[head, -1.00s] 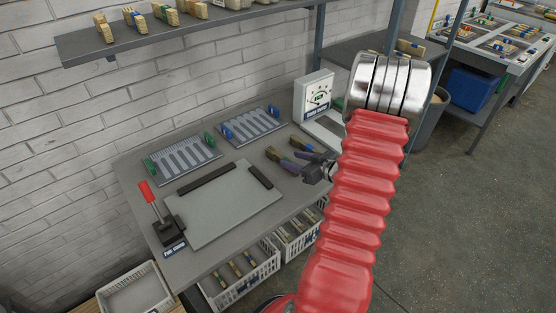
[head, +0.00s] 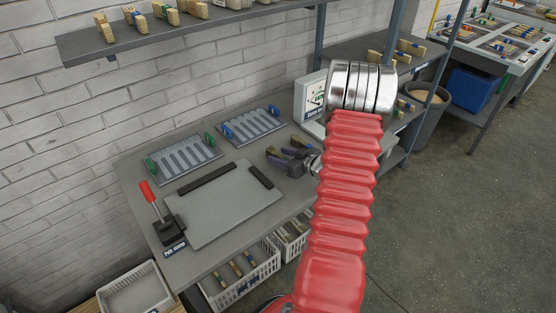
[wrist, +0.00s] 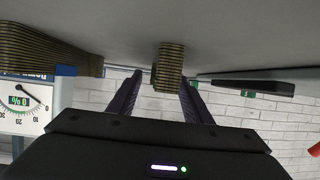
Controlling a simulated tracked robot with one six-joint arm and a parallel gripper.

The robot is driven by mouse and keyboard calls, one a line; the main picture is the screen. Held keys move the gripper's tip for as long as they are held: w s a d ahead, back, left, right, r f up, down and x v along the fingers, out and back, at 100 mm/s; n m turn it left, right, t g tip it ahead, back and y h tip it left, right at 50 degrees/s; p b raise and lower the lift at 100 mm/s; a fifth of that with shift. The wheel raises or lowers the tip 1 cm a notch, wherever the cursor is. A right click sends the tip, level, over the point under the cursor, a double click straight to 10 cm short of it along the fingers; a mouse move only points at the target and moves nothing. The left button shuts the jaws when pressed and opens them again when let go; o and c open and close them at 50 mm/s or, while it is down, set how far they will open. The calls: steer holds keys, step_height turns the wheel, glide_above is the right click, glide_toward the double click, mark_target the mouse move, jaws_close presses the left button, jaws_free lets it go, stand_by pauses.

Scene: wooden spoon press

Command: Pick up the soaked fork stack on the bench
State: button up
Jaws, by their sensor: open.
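A brown striped fork stack (wrist: 170,66) shows in the wrist view, standing out from the bench surface between my two dark purple-grey fingers. My gripper (wrist: 160,82) is open, one finger on each side of the stack; I cannot tell whether either touches it. In the head view my gripper (head: 279,158) is low over the right part of the bench (head: 222,258), right of the grey plate. The stack cannot be made out clearly there. A larger striped brown stack (wrist: 45,48) shows at the left of the wrist view, near the dial box.
The dial box (head: 310,95) stands behind my gripper, partly behind my arm. Two slotted racks (head: 185,160) lie at the back. The grey plate (head: 222,205) has black rails, and a red-handled lever (head: 150,192) stands left of it. A shelf (head: 200,38) hangs above.

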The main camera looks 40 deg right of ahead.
mark_target(279, 155)
steer(key=shift+w+f, duration=0.15)
steer(key=shift+w, duration=0.3)
steer(key=shift+c, duration=0.2)
steer(key=c, duration=1.1)
steer(key=shift+r, duration=5)
